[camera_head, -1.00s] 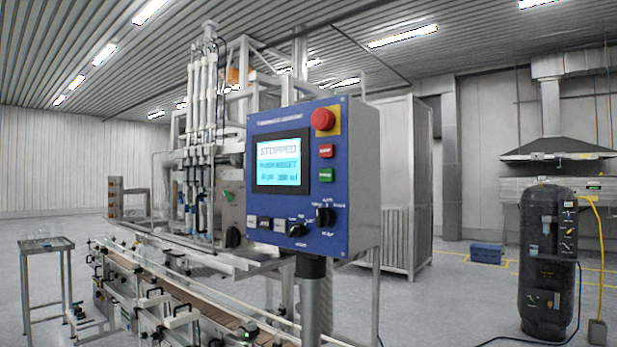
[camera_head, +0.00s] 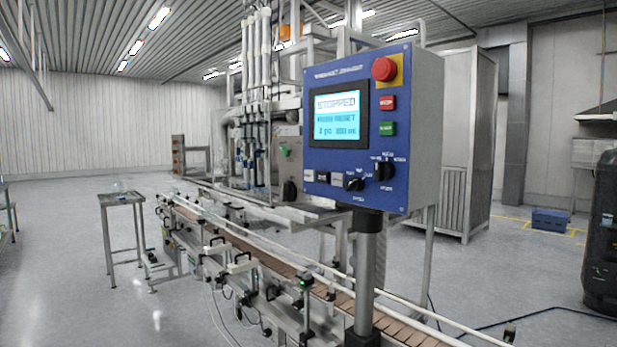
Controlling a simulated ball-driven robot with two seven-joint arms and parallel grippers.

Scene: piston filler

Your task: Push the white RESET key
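The blue control panel (camera_head: 345,205) stands on a grey post right of the picture's middle. Its screen (camera_head: 339,118) reads STOPPED. Along the panel's lower left is a row of small keys: a white key (camera_head: 309,176), a black key (camera_head: 323,177) and a pale key (camera_head: 337,179). Their labels are too small to read, so I cannot tell which one is RESET. A red mushroom button (camera_head: 383,69) sits at the top right, above a red key (camera_head: 387,103) and a green key (camera_head: 387,129). Neither of my grippers is in view.
A conveyor (camera_head: 330,290) with rails runs across below and behind the panel. Two black rotary knobs (camera_head: 354,184) sit right of the small keys. A small metal table (camera_head: 121,199) stands at left. A dark tank (camera_head: 600,240) is at the right edge.

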